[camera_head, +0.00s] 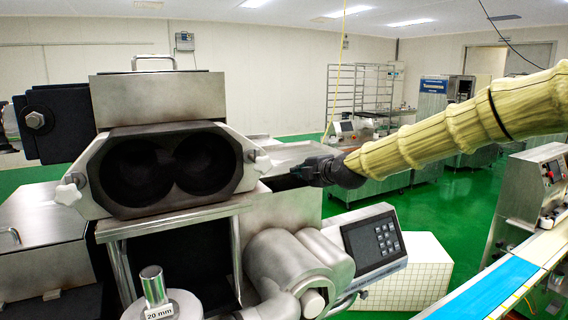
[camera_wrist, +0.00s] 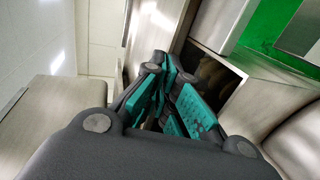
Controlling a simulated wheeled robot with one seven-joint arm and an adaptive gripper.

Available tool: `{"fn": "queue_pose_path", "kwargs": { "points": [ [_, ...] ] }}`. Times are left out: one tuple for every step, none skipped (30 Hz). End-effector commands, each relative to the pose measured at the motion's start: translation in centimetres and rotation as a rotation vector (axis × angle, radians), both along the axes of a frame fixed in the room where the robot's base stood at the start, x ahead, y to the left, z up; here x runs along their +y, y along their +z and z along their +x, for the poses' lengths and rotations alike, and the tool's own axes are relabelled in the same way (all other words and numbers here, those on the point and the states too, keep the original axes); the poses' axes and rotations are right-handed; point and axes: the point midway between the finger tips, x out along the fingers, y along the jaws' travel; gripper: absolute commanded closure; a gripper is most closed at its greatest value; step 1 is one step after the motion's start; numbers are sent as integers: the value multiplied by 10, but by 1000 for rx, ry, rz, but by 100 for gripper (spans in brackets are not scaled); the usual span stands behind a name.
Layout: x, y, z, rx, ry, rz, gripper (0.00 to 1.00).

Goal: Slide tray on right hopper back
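The metal tray (camera_head: 292,154) is a flat, shiny surface behind the right side of the encrusting machine in the head view. What looks like the same metal surface (camera_wrist: 158,38) runs along the upper middle of the wrist view. Beside it is a dark rectangular opening (camera_wrist: 214,78), apparently of the right hopper. My gripper (camera_head: 300,173) is at the hopper's right side, by the tray's near edge. In the wrist view its teal-padded fingers (camera_wrist: 178,98) stand apart with a narrow gap. I see nothing clearly held between them. Contact with the tray is unclear.
The machine's double-bored head (camera_head: 166,130) is left of my gripper. A control panel (camera_head: 375,242) stands below it. A blue conveyor belt (camera_head: 487,295) is at lower right. Green floor (camera_head: 445,205) lies open beyond the machine.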

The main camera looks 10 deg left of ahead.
Motion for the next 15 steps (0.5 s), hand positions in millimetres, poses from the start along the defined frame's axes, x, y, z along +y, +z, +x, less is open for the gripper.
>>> {"fn": "queue_pose_path", "kwargs": {
  "points": [
    [2,-1,2,1,0,-1,100],
    [3,-1,4,1,0,-1,100],
    [4,-1,6,0,0,-1,100],
    [5,-1,7,1,0,-2,100],
    [6,-2,8,1,0,-2,100],
    [7,-2,9,1,1,-2,100],
    [8,-2,11,2,1,-1,100],
    [9,-1,12,2,1,-1,100],
    [10,-1,14,2,0,-1,100],
    [11,-1,15,2,0,-1,100],
    [12,-1,16,2,0,-1,100],
    [13,-1,18,1,0,-2,100],
    [14,-1,19,1,1,-2,100],
    [16,-1,20,1,2,-2,100],
    [17,-1,22,0,1,-2,100]
  ]
}}
